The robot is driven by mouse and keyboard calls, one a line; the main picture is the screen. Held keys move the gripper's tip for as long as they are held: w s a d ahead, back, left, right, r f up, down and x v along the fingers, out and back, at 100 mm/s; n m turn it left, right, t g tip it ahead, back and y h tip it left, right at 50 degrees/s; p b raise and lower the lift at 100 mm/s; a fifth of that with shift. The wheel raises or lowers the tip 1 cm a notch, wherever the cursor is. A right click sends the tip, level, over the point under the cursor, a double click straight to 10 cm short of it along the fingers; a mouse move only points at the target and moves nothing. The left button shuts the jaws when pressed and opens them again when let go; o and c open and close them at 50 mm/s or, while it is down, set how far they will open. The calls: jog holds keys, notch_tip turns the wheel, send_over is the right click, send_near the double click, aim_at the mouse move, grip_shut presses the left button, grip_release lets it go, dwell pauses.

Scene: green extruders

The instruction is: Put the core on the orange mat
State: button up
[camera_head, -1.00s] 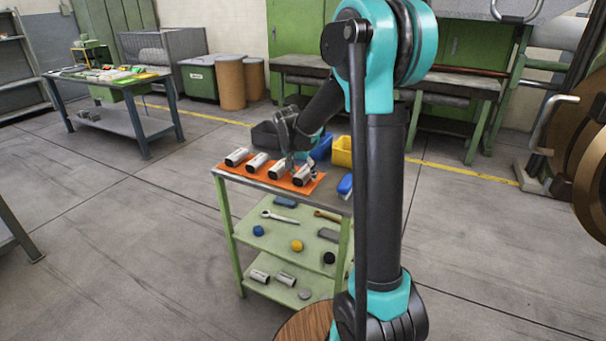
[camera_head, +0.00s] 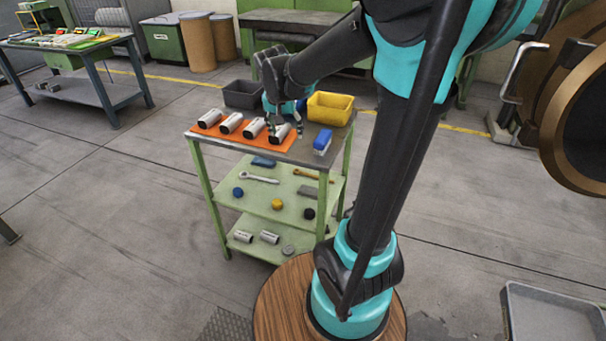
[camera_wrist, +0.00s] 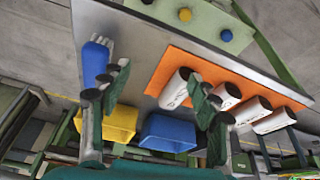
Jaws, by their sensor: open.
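Several white-silver cores with dark ends lie in a row on the orange mat (camera_head: 213,133). The rightmost core in the head view (camera_head: 279,134) is under my gripper (camera_head: 286,128). In the wrist view that core (camera_wrist: 176,89) lies on the mat (camera_wrist: 165,62) close beside the right finger. The fingers partly cover the nearest cores in the wrist view.
A blue brush (camera_head: 323,141) lies right of the mat on the green cart's top. Yellow (camera_head: 330,109), blue (camera_wrist: 168,132) and dark grey (camera_head: 242,95) bins stand behind. The lower shelves hold a wrench (camera_head: 259,178), caps and two silver cylinders (camera_head: 269,237).

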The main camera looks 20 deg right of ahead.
jog(key=s+d+f+n+y, duration=0.1)
jog(key=s+f+n, duration=0.1)
jog(key=s+f, duration=0.4)
jog(key=s+d+f+n, duration=0.2)
jog(key=s+f, duration=0.4)
jog(key=s, duration=0.7)
jog(key=shift+s+d+f+n+t+y, duration=0.2)
jog(key=shift+s+f+n+t+y, duration=0.15)
jog(key=shift+n, duration=0.25)
